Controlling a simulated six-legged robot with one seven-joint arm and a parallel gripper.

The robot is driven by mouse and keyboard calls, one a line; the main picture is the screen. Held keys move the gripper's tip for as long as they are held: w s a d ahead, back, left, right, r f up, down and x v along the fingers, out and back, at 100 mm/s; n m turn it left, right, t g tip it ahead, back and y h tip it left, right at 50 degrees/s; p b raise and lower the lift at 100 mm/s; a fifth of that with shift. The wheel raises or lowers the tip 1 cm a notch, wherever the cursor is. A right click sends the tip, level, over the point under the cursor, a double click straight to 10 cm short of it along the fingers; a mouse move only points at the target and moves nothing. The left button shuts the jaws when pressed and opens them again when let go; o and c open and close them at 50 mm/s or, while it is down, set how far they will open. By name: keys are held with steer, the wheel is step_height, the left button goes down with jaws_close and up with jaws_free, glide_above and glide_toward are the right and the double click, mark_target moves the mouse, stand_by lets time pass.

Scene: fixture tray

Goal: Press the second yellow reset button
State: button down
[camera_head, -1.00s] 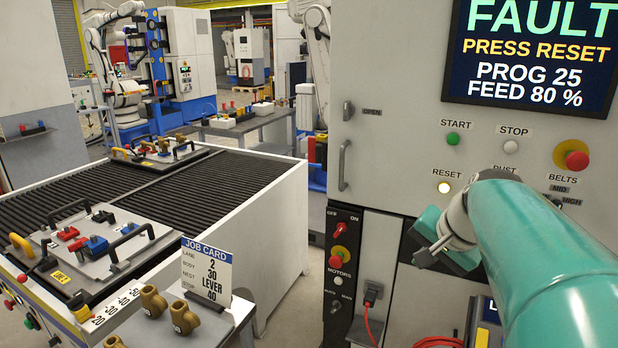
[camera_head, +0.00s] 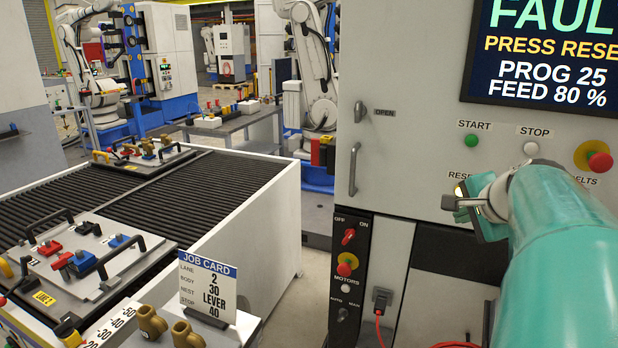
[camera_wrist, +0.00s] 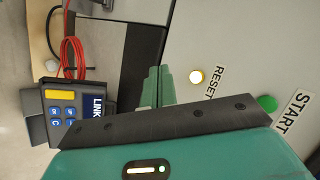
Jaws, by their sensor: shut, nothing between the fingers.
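The lit yellow-white RESET button (camera_wrist: 196,76) is on the grey cabinet panel, bare in the wrist view beside its label. In the head view the RESET button (camera_head: 459,191) is mostly covered by my gripper (camera_head: 456,206), with only a bright sliver showing. My gripper, also in the wrist view (camera_wrist: 157,72), is shut and empty. Its tips are to the left of the button in the wrist view. I cannot tell whether they touch the panel. No second button labelled RESET shows.
The green START button (camera_head: 472,141) and white STOP button (camera_head: 531,148) are above RESET. A red knob (camera_head: 599,161) is at right. The screen (camera_head: 545,55) reads FAULT, PRESS RESET. A LINK pendant (camera_wrist: 75,105) with a yellow key and a red cable (camera_wrist: 73,62) are below.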

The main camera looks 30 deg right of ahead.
steer(key=w+d, duration=0.4)
steer(key=d, duration=0.2)
steer(key=shift+w+d, duration=0.4)
stand_by(0.3)
steer(key=shift+w+d, duration=0.1)
steer(key=shift+w, duration=0.05)
stand_by(1.8)
steer(key=shift+w+d, duration=0.2)
steer(key=shift+w+d, duration=0.25)
steer(key=shift+d, duration=0.1)
stand_by(0.9)
steer(key=shift+a, duration=0.1)
steer(key=shift+s+a, duration=0.55)
steer(key=shift+r, duration=0.1)
